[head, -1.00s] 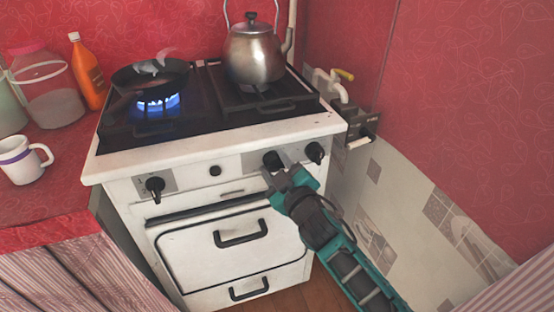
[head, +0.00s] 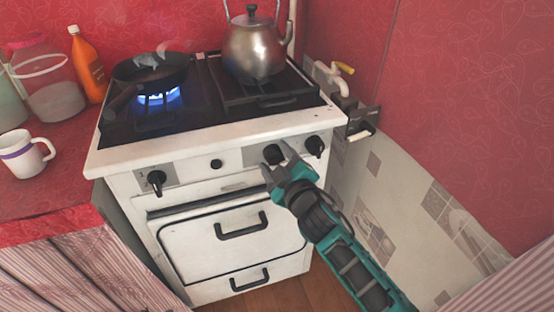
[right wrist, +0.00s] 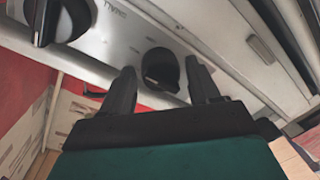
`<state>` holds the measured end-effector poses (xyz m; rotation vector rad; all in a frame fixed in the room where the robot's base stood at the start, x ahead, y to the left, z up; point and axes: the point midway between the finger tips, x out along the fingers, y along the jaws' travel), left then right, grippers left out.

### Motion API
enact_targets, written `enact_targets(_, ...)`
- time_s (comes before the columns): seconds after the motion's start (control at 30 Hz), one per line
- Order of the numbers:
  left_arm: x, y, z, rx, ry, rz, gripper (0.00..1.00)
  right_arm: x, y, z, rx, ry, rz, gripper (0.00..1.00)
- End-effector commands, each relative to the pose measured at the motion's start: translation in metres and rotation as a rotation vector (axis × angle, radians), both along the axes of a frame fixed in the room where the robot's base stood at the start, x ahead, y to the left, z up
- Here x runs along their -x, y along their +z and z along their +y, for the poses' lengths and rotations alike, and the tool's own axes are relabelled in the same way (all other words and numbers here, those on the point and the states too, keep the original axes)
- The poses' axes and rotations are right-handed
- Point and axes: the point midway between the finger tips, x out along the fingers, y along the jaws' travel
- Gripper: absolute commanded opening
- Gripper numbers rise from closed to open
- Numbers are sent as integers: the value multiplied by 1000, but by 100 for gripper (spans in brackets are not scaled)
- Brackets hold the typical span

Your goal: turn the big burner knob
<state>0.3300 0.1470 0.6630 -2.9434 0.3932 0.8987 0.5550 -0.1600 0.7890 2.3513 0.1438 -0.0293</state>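The white stove (head: 240,188) has black knobs on its front panel: a left knob (head: 156,181), a knob right of centre (head: 273,154) and a far-right knob (head: 315,146). I cannot tell from labels which one is the big burner knob. My right gripper (head: 279,160) is at the knob right of centre. In the right wrist view, the right gripper (right wrist: 162,82) is open, with one finger on each side of a black knob (right wrist: 160,68) and visible gaps. Another black knob (right wrist: 65,18) is at upper left there. My left gripper is not in view.
A blue flame burns under a frying pan (head: 150,75) on the left burner. A kettle (head: 253,45) stands on the right burner. Oven door handles (head: 241,226) stick out below. A pipe tap (head: 335,80) is right of the stove; a mug (head: 25,155) is at left.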

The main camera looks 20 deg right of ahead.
Motion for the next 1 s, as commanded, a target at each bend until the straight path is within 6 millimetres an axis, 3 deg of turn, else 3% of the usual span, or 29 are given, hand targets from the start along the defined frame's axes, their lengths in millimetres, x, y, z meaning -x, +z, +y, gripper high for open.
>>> enact_targets(0.1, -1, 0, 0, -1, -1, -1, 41, 0, 0, 0, 0, 1, -1, 70)
enact_targets(0.57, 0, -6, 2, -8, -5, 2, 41, -1, 1, -1, -34, 0, -6, 70)
enact_targets(1.0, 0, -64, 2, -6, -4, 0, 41, 0, -6, -2, -585, 1, 13, 70)
